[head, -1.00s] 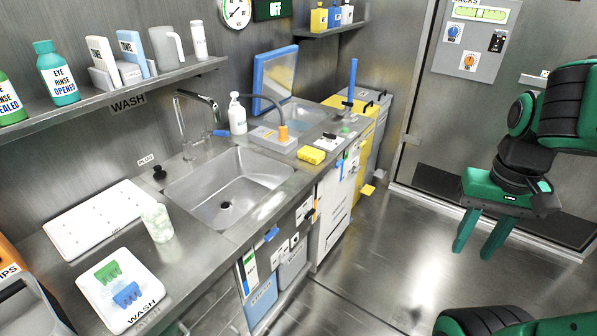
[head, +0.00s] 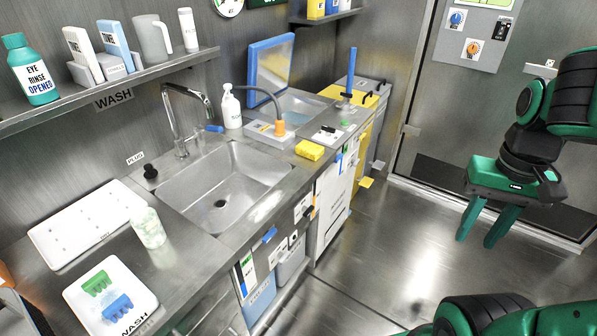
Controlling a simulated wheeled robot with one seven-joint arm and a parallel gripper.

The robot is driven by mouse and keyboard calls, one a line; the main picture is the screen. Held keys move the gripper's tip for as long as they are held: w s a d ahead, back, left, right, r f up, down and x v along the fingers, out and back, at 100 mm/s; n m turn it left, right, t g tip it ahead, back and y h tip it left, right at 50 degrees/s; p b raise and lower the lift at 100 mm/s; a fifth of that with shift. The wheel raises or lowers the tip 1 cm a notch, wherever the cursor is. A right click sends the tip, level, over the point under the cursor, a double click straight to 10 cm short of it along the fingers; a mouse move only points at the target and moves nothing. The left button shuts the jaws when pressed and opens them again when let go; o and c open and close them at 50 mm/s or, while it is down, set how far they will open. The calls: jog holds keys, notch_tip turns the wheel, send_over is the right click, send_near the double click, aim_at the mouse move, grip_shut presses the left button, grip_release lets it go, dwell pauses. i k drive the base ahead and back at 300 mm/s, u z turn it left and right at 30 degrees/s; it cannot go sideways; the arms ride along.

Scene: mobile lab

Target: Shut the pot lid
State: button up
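No pot is plainly recognisable in the head view. A blue-framed panel (head: 271,72), which may be a lid, stands raised and tilted at the back wall. It is behind a small metal basin (head: 297,108) set in the counter. My gripper (head: 476,243) is at the right, well apart from the counter, panel and basin. Its two green fingers point down with a gap between them, and nothing is held.
A sink (head: 222,190) with a tall tap (head: 180,120) lies in the counter. A soap bottle (head: 231,107), yellow sponge (head: 310,150) and upright blue handle (head: 351,70) stand near the basin. A shelf (head: 150,77) overhangs the left. The floor (head: 400,250) ahead is clear.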

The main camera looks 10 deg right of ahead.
aim_at(270, 60)
jog(key=z, duration=1.75)
jog(key=i, duration=2.2)
jog(key=u, duration=2.05)
